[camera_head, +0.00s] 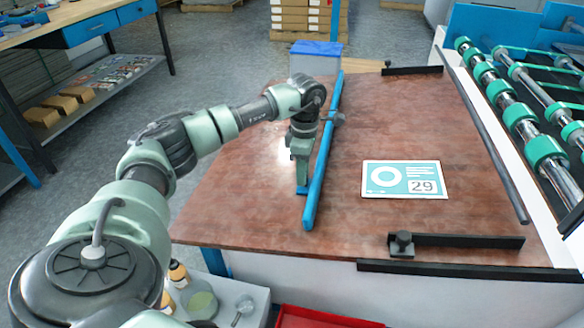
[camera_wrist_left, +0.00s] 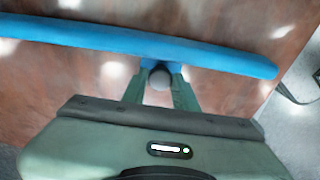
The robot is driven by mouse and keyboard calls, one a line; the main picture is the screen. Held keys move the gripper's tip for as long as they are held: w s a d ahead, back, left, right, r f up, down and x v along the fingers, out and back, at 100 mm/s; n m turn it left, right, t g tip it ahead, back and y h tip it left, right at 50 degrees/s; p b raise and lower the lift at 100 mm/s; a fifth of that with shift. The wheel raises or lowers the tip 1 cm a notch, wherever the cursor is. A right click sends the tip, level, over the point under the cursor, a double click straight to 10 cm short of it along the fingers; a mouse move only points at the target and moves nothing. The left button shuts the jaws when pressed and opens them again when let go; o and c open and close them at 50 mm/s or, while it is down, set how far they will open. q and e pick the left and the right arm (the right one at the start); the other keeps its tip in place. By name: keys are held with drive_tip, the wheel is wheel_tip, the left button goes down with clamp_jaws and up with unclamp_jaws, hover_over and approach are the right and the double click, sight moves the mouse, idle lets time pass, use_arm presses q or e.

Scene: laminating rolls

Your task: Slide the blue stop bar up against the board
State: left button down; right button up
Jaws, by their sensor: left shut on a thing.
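The blue stop bar (camera_head: 322,150) lies lengthwise on the brown table top. The board (camera_head: 403,180), white and teal with "29" on it, lies flat to its right, with a clear gap of table between them. My left gripper (camera_head: 302,188) is on the bar's left side, low at the table. It is shut on the stop bar, around a small part at its near side. In the left wrist view the bar (camera_wrist_left: 215,59) crosses beyond the fingers (camera_wrist_left: 160,88), with a grey round knob between them. My right gripper is out of view.
Dark fences stand at the near edge (camera_head: 455,241) and far edge (camera_head: 413,70) of the brown table (camera_head: 240,210). A long dark rail (camera_head: 490,145) runs along the right, beside green-collared rollers (camera_head: 520,118). A blue-topped box (camera_head: 316,58) stands beyond the far edge.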

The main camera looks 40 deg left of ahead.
sight(322, 186)
use_arm(q)
drive_tip(key=d, duration=0.1)
drive_tip(key=w+d+r+p, duration=0.1)
drive_tip(key=d, duration=0.1)
drive_tip(key=w+d, duration=0.1)
drive_tip(key=shift+w+d+r+p, duration=0.25)
drive_tip(key=shift+d+r+p, duration=0.05)
drive_tip(key=shift+p, duration=0.1)
drive_tip(key=d, duration=0.1)
drive_tip(key=w+d, duration=0.2)
drive_tip(key=d, duration=0.1)
drive_tip(key=shift+w+d+r+p, duration=0.1)
drive_tip(key=shift+w+r+p, duration=0.15)
drive_tip(key=shift+p, duration=0.15)
drive_tip(key=shift+d, duration=0.25)
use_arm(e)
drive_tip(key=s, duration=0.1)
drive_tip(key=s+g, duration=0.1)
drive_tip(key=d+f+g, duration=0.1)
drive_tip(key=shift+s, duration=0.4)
use_arm(q)
drive_tip(key=c, duration=1.1)
unclamp_jaws()
drive_tip(key=shift+a, duration=0.1)
